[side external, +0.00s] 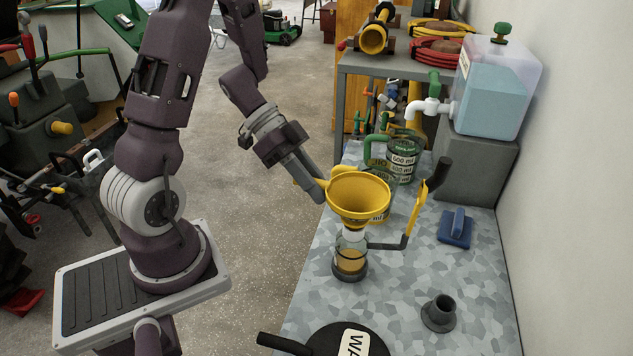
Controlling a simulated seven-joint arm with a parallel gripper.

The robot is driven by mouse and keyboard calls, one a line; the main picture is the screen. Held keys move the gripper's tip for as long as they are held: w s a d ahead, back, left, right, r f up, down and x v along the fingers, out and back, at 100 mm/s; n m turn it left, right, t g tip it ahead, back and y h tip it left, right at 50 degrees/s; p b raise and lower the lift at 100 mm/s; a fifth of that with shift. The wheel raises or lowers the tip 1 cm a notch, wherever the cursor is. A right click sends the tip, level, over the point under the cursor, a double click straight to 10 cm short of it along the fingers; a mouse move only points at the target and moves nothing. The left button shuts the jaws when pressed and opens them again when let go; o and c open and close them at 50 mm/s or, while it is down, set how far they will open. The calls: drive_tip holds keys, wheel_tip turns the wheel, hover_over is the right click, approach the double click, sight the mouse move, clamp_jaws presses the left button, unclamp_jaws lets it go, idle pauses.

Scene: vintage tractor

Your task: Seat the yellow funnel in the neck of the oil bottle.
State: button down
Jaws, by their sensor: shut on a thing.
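The yellow funnel (358,198) is upright, wide mouth up, directly above the oil bottle (350,262). The bottle is small and clear with amber liquid low inside, and it stands on the grey speckled bench. The funnel's lower end meets a pale section at the top of the bottle. I cannot tell whether the spout is inside the neck or only over it. My gripper (320,190) comes in from the upper left and is shut on the left side of the funnel, at its rim. The fingertips are partly hidden there.
A black-and-yellow cranked tool (414,214) stands close on the right. Green measuring jugs (402,160) are behind, beside a tank with a tap (490,92). A blue block (455,228), a dark flanged piece (440,312) and a black round labelled object (330,343) lie around.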

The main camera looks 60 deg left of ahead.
drive_tip(key=shift+f, duration=0.8)
drive_tip(key=c, duration=1.2)
unclamp_jaws()
drive_tip(key=shift+f, duration=0.1)
drive_tip(key=v, duration=0.7)
